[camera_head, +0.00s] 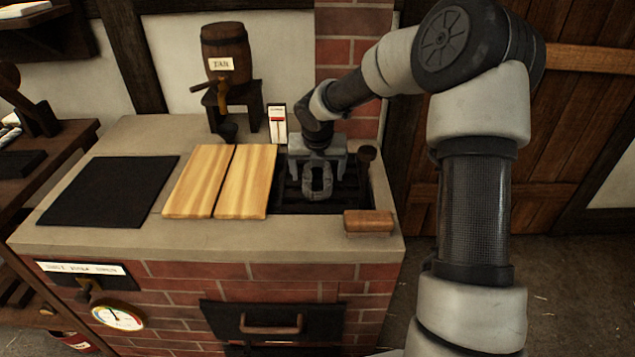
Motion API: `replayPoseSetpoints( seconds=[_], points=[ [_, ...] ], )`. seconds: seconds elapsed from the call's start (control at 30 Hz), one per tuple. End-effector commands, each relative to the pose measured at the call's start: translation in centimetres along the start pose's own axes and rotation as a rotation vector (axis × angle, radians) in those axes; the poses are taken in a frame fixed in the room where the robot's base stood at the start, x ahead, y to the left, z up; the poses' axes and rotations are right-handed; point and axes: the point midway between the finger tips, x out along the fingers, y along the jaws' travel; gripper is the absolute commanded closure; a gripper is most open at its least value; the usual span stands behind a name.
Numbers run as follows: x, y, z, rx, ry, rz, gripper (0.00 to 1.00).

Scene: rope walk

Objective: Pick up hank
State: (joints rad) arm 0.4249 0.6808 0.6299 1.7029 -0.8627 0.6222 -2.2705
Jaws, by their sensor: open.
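My gripper (318,183) points down over the dark slatted opening (345,190) at the right of the brick-sided bench. It is open. Its grey body and fingers cover the middle of that opening.
Two light wooden boards (220,182) lie just left of the opening, with a black mat (110,190) further left. A wooden block (369,221) sits at the opening's front right. Behind stand a tar barrel (225,48) on a stand and a small gauge card (277,123).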

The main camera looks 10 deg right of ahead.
Motion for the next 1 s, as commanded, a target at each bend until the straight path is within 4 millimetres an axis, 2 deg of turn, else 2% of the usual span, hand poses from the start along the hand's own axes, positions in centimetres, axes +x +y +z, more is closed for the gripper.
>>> replayPoseSetpoints(
  seconds=[0.17, 0.4, 0.47, 0.63, 0.73, 1.0],
  points=[
    [-0.1, 0.0, 0.1, 0.000, -0.001, 0.000, 0.18],
    [-0.1, 0.0, 0.0, 0.000, 0.000, -0.001, 0.58],
    [-0.1, 0.0, 0.1, 0.000, -0.001, -0.001, 0.66],
    [-0.2, 0.0, 0.1, 0.000, -0.001, -0.001, 0.66],
    [-0.9, -0.1, 0.4, 0.001, -0.002, -0.001, 0.66],
    [-5.7, -0.1, 2.5, 0.002, -0.003, -0.001, 0.66]
  ],
)
